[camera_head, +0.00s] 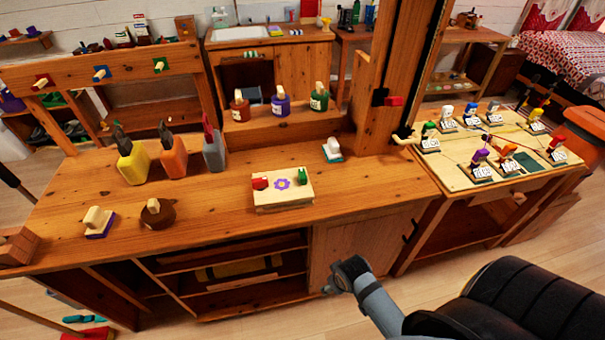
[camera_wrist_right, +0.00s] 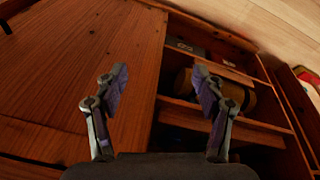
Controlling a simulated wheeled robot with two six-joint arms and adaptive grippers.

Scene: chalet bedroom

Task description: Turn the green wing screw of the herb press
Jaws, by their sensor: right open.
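The herb press (camera_head: 283,199) is a pale wooden block with a purple flower on its top, lying on the wooden workbench. Its green wing screw (camera_head: 302,176) stands at the right end of the top. A red wing screw (camera_head: 260,183) sits at the left end. My right gripper (camera_head: 338,278) is in front of the bench, below its top and apart from the press. In the right wrist view (camera_wrist_right: 160,82) its two fingers are spread with nothing between them. The press is out of the wrist view. My left gripper is not in view.
A yellow bottle (camera_head: 133,163), an orange bottle (camera_head: 172,155) and a grey one (camera_head: 214,151) stand behind left. A white-handled block (camera_head: 332,151) is behind the press, near a wooden post (camera_head: 392,80). Bench top (camera_head: 370,185) right of the press is clear.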

